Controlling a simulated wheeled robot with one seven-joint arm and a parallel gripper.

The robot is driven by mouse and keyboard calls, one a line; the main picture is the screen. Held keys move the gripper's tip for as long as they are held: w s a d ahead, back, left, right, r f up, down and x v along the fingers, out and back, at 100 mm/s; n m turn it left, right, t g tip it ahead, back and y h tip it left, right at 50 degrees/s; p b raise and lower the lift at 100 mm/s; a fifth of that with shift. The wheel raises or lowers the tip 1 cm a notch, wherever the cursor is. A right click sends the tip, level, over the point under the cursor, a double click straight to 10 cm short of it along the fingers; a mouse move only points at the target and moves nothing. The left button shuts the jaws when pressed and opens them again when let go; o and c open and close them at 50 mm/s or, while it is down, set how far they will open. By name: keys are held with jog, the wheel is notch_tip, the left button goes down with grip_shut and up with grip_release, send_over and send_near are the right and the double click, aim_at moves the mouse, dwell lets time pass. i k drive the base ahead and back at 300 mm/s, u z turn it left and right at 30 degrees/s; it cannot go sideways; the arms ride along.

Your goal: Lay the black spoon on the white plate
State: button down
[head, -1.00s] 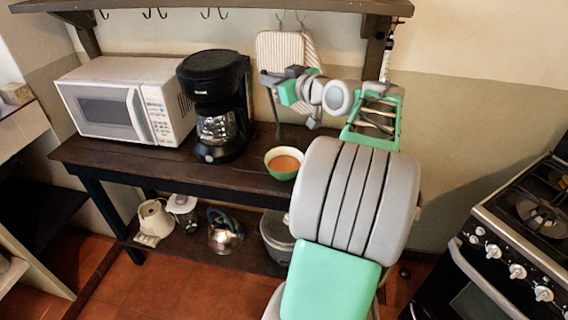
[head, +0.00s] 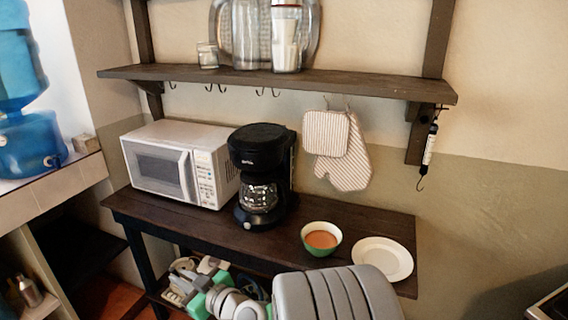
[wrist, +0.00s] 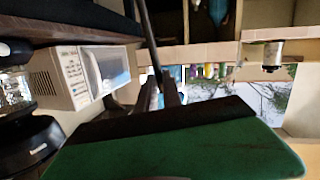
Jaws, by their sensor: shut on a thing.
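The white plate (head: 382,259) lies flat and empty on the right end of the dark wooden counter in the head view. In the wrist view my gripper (wrist: 160,90) is shut on the black spoon (wrist: 149,36). The spoon shows as a thin dark rod running from the fingers to the top edge; its far end is out of the picture. In the head view my arm is low at the front of the counter, and the gripper and spoon cannot be made out there. The plate is not seen in the wrist view.
A green bowl (head: 321,240) with orange-brown contents stands just left of the plate. A black coffee maker (head: 260,150) and a white microwave (head: 180,165) stand further left. A wall shelf (head: 280,82) with hooks hangs above, with a striped mitt (head: 345,168) below it.

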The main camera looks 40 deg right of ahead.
aim_at(382, 257)
jog(key=u, duration=0.8)
jog(key=k, duration=0.45)
jog(key=z, duration=1.15)
